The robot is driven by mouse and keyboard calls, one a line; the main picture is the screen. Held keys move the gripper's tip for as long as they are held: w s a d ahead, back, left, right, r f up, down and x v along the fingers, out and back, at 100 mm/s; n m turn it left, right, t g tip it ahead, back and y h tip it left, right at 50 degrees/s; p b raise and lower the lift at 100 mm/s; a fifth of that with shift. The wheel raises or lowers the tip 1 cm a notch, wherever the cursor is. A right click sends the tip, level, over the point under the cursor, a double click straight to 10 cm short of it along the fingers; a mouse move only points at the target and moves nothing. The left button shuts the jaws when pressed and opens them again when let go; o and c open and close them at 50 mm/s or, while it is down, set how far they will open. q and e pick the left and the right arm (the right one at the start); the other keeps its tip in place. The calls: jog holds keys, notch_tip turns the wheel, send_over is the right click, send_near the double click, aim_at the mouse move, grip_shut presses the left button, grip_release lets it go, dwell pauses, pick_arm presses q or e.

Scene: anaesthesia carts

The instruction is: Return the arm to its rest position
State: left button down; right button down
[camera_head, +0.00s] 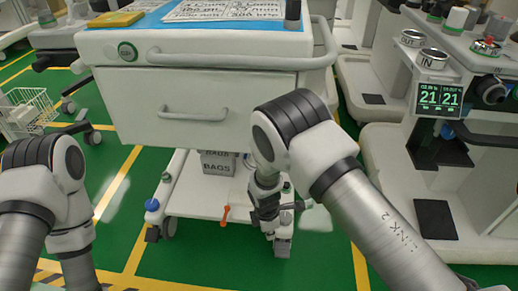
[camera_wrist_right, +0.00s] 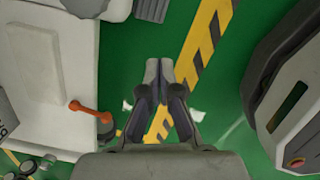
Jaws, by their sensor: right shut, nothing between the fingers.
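My right gripper (camera_head: 283,246) hangs low, pointing down in front of the cart's lower shelf. In the right wrist view its fingertips (camera_wrist_right: 159,70) meet, shut with nothing between them, above the green floor. My right arm comes in from the lower right, bends at the elbow in front of the drawer and drops down. My left arm shows at the left edge, bent downward; its gripper is out of the picture.
A white cart (camera_head: 300,55) with a closed drawer (camera_head: 170,105) stands ahead. Its lower shelf (camera_head: 188,205) carries a grey BAGS box (camera_head: 218,165) and an orange-handled item (camera_head: 225,212). An anaesthesia machine (camera_head: 440,150) stands right. A wire basket (camera_head: 28,115) is left.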

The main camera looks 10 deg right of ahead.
jog(key=s+d+f+m+g, duration=0.4)
jog(key=s+d, duration=0.6)
jog(key=s, duration=0.6)
jog(key=s+d+r+m+t+y, duration=0.1)
jog(key=s+d+r+m+t, duration=0.15)
jog(key=s+m, duration=1)
notch_tip(320, 180, up, 37)
jog(key=w+m+t+p, duration=0.1)
jog(key=m+p, duration=0.1)
jog(key=p, duration=3.5)
jog(key=shift+w+d+r+p, duration=0.15)
jog(key=shift+w+d+p, duration=0.2)
jog(key=shift+d, duration=0.1)
jog(key=shift+m+t, duration=0.25)
